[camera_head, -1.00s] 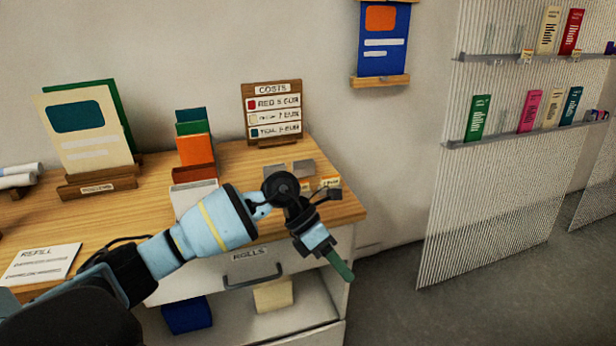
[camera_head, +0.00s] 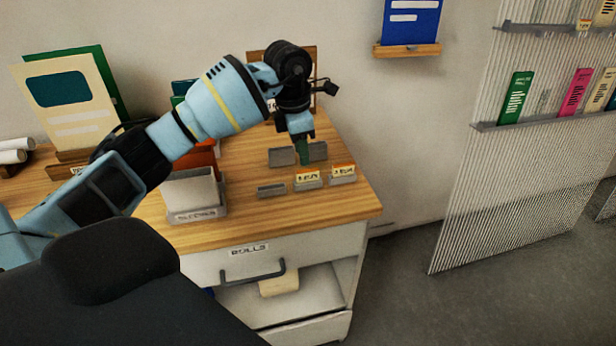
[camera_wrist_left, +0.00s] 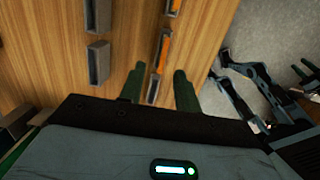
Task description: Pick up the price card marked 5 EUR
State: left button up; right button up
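My left gripper (camera_head: 304,158) points down over the counter just behind the cards. In the left wrist view its green fingers (camera_wrist_left: 159,72) are open, apart on either side of one orange-edged card (camera_wrist_left: 153,88); whether they touch it I cannot tell. Another orange-edged card (camera_wrist_left: 163,52) is farther up that view.
Empty grey holders (camera_head: 271,190) stand beside and behind the cards. A pale box (camera_head: 191,190) is to the left. The costs board (camera_head: 317,68) behind is partly hidden by my arm. The counter's right edge is close by.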

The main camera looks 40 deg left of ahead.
aim_at(307, 170)
pick_arm(q)
jog(key=shift+w+d+f, duration=0.1)
jog(key=shift+f, duration=0.5)
jog(key=f, duration=0.3)
jog(key=d+f, duration=0.1)
jog(key=shift+w+f+p, duration=0.25)
jog(key=shift+p, duration=0.05)
pick_arm(e)
jog(key=shift+w+r, duration=0.6)
jog(key=shift+w, duration=0.2)
pick_arm(q)
jog(key=shift+c, duration=0.2)
grip_shut()
jog(key=shift+a, duration=0.1)
pick_arm(e)
jog(key=shift+s+f, duration=0.15)
jog(key=shift+s, duration=0.1)
